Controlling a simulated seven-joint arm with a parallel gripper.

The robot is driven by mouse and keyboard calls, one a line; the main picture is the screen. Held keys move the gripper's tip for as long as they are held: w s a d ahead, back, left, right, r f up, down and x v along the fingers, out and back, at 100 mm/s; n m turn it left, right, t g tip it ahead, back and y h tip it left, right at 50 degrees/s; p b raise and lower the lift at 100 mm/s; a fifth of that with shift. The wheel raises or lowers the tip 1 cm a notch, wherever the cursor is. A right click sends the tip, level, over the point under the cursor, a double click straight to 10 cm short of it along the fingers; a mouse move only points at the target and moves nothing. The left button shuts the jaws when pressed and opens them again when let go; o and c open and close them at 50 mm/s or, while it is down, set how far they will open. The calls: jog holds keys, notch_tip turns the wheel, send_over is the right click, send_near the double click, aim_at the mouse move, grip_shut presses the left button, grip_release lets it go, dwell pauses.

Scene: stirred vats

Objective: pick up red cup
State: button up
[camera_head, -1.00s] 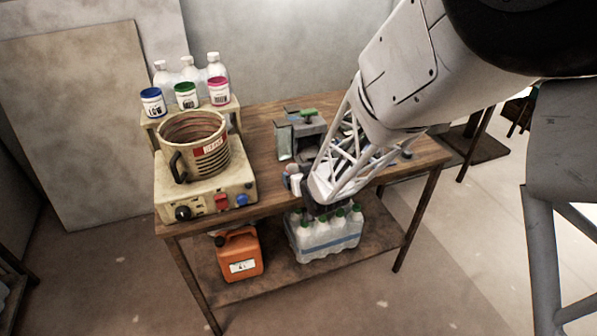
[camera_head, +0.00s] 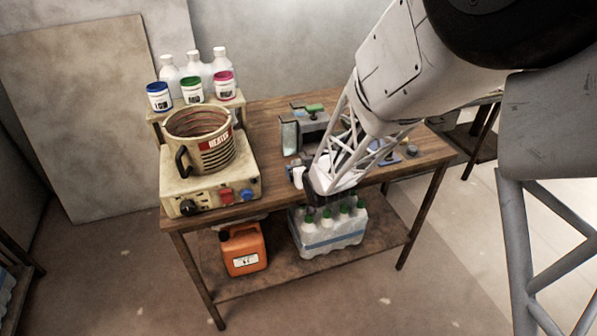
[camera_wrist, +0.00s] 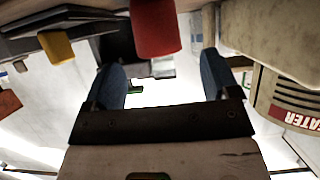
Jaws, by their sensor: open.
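The red cup (camera_wrist: 157,27) shows in the wrist view at the top centre, which is upside down. I cannot make it out in the head view, where my arm covers that part of the bench. My gripper (camera_wrist: 163,62) is open, with its two blue fingers spread on either side below the cup in the wrist view. Nothing shows between the fingers, and the cup looks beyond their tips. In the head view, the end of my arm hangs at the bench's front edge.
A heater vat (camera_head: 200,150) stands on a beige unit (camera_head: 208,190) on the left of the wooden bench (camera_head: 262,140). Labelled jars and white bottles stand behind it. A yellow object (camera_wrist: 56,46) shows beside the red cup. An orange canister (camera_head: 243,250) and bottles (camera_head: 328,228) are below.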

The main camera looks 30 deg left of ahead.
aim_at(298, 161)
jog(key=shift+w, duration=0.1)
jog(key=shift+x, duration=2.55)
jog(key=c, duration=1)
jog(key=shift+r, duration=0.15)
jog(key=shift+r, duration=1.75)
jog(key=s+d, duration=0.3)
jog(key=s, duration=0.1)
jog(key=s+d, duration=0.3)
jog(key=s, duration=0.1)
jog(key=s+d+r, duration=0.1)
jog(key=s+d, duration=0.3)
jog(key=shift+s+r, duration=0.1)
jog(key=shift+s, duration=0.15)
